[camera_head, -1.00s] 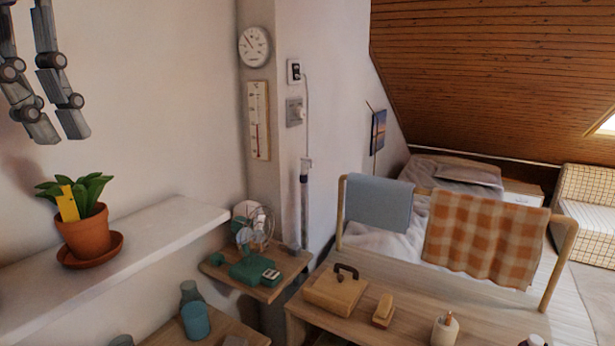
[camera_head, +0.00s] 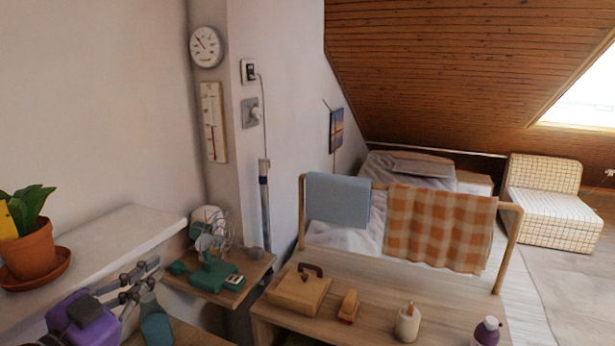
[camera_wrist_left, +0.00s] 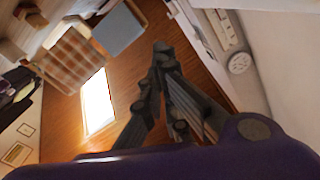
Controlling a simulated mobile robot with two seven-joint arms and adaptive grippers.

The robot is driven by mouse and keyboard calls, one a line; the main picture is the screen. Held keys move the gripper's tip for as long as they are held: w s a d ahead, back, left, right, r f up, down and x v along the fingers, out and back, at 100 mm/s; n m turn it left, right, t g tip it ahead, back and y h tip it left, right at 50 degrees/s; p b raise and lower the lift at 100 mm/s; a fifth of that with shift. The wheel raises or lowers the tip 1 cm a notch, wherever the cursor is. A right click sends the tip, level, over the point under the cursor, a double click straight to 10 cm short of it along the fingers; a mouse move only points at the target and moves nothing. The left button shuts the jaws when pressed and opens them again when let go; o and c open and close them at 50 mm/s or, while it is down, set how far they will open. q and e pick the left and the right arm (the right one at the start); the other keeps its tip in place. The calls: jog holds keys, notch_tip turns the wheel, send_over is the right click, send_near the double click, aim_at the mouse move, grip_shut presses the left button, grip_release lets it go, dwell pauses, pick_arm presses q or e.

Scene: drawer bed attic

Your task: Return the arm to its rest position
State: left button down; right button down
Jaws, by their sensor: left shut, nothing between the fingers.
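My left gripper (camera_head: 150,274) is at the lower left of the head view, its purple body just in front of the white wall shelf. Its grey fingers point right, towards the small shelf with the fan. In the left wrist view the fingertips (camera_wrist_left: 160,50) meet, and nothing is between them. The gripper is shut and empty. My right gripper is not in view.
A potted plant (camera_head: 30,250) stands on the white shelf (camera_head: 115,236). A green fan (camera_head: 212,270) sits on a small wooden shelf. A wooden table (camera_head: 375,285) holds a box (camera_head: 300,292) and bottles.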

pick_arm(q)
jog(key=s+a+f+n+g+y, duration=0.2)
jog(key=s+f+n+g+y, duration=0.25)
jog(key=s+f, duration=0.65)
jog(key=s+a+f+n+g+y, duration=0.35)
jog(key=s+f+y, duration=0.2)
jog(key=f, duration=0.95)
jog(key=s+d+f+g+h, duration=0.1)
jog(key=s+d+f+g, duration=0.25)
jog(key=s, duration=0.35)
jog(key=s+d+f+g+h, duration=0.15)
jog(key=s+d, duration=0.25)
jog(key=s, duration=0.4)
jog(key=s+d+f+g+h, duration=0.1)
jog(key=s+d+f+g, duration=0.2)
jog(key=s, duration=0.4)
jog(key=w+d+f+t, duration=0.4)
jog(key=w+f+t, duration=0.3)
jog(key=f, duration=0.4)
jog(key=shift+w+f+n+h, duration=0.3)
jog(key=shift+w+f+h, duration=0.1)
jog(key=shift+w, duration=0.2)
